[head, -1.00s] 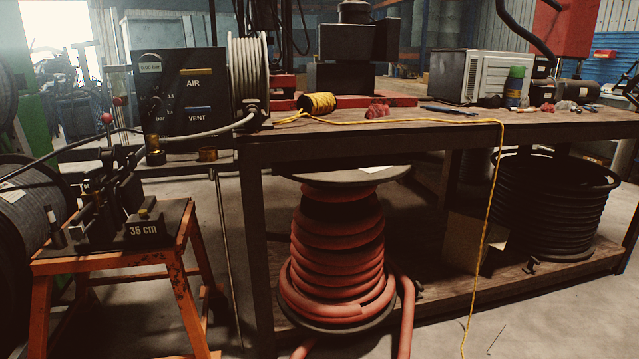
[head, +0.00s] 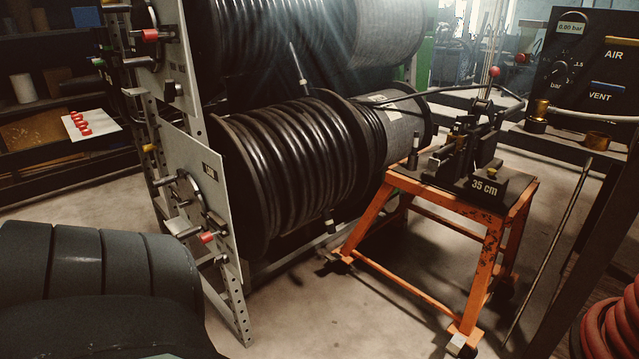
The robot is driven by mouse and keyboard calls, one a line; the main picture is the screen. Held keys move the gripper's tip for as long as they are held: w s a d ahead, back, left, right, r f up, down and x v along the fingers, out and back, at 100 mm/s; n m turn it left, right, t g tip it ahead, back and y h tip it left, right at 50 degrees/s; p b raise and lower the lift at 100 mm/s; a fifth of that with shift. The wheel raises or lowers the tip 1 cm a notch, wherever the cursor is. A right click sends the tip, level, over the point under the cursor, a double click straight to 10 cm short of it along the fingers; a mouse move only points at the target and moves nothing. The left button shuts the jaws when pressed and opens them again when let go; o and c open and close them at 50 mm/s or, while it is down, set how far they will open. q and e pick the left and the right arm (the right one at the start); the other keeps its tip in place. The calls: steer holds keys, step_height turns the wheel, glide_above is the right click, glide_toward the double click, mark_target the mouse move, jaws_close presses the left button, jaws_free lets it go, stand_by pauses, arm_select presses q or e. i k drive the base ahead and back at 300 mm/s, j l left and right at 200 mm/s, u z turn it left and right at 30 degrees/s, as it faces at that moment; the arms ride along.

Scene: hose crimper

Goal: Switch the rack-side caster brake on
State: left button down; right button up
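An orange stand (head: 488,240) with a black cutting fixture and a "35 cm" block on top stands right of centre in the head view. The hose-reel rack (head: 185,165) is to its left. At the foot of the stand's rack-side leg is a small caster (head: 341,260), dim and too small to read its brake position. Another caster (head: 458,345) shows at the foot of the near leg, close to the bottom edge. Neither gripper is in view.
Large reels of black hose (head: 300,165) fill the rack. Levers with red ends (head: 206,238) stick out from its side plate. A workbench with an air panel (head: 580,70) and a red hose coil (head: 612,335) are at right. Bare floor (head: 350,315) lies before the stand.

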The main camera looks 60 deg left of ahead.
mark_target(334, 257)
steer(key=u, duration=1.6)
steer(key=i+l+z, duration=0.15)
steer(key=i+l, duration=0.15)
steer(key=i+l+z, duration=0.15)
steer(key=i, duration=0.3)
steer(key=i+l+z, duration=0.15)
steer(key=i+l, duration=0.2)
steer(key=i+l+z, duration=0.15)
steer(key=i, duration=0.3)
